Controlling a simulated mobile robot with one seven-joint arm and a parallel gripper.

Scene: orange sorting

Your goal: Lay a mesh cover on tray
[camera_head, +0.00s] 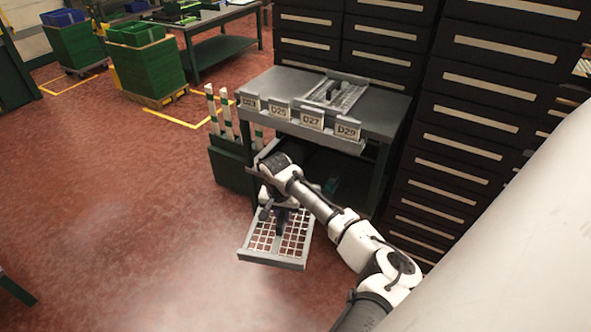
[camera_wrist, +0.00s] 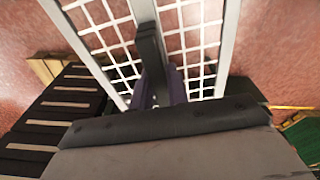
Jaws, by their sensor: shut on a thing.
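A mesh cover (camera_head: 298,246), a grey frame with a white grid and a dark central handle, hangs over the red floor in front of the table in the head view. My gripper (camera_head: 281,212) is shut on its handle. In the wrist view the mesh cover (camera_wrist: 228,50) fills the top of the picture, and my gripper's fingers (camera_wrist: 165,88) are at the dark handle (camera_wrist: 148,45). A similar grey framed grid with a dark handle (camera_head: 333,96) lies on the tabletop. I cannot tell whether a tray is under it.
The grey-topped table (camera_head: 385,105) has tags D23, D25, D27 and D29 along its front. White-and-green posts (camera_head: 212,108) stand left of it. Dark drawer cabinets (camera_head: 450,150) stand behind and right. Green bins (camera_head: 148,65) stand at the back left.

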